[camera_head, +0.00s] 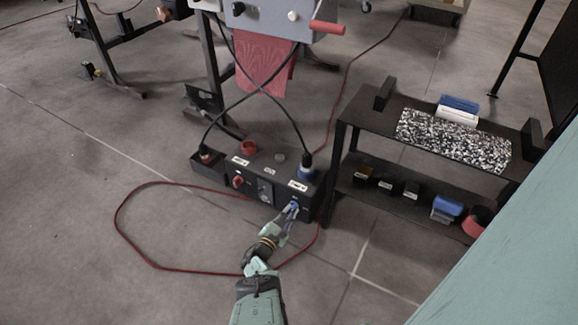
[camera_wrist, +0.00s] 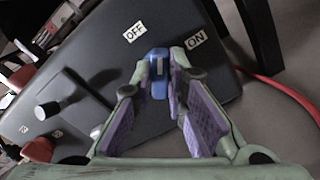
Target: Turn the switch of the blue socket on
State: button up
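The blue socket (camera_head: 307,173) is at the right end of the black socket box (camera_head: 265,190) on the floor, with a black cable plugged into it. In the wrist view its blue switch (camera_wrist: 159,86) sits on the dark panel. An OFF label (camera_wrist: 133,34) is up and left of it, an ON label (camera_wrist: 196,39) up and right. The white mark on the switch points roughly between the two labels. My gripper (camera_wrist: 160,72) has its fingertips closed in around the switch, one on each side. In the head view my gripper (camera_head: 290,211) reaches the box's front face.
A red switch (camera_head: 238,181) is farther left on the box. A red cable (camera_head: 130,195) loops over the floor around my arm. A black shelf (camera_head: 365,122) with small items stands close on the right. A machine (camera_head: 270,15) stands behind. The floor to the left is clear.

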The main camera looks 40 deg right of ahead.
grip_shut()
jog(key=m, duration=0.5)
jog(key=shift+s+f+m, duration=0.1)
jog(key=shift+f+m, duration=0.05)
jog(key=shift+m, duration=0.15)
jog(key=m, duration=0.4)
jog(key=shift+m+b, duration=0.4)
jog(key=shift+m, duration=0.3)
jog(key=o, duration=0.6)
grip_release()
jog(key=shift+c, duration=0.2)
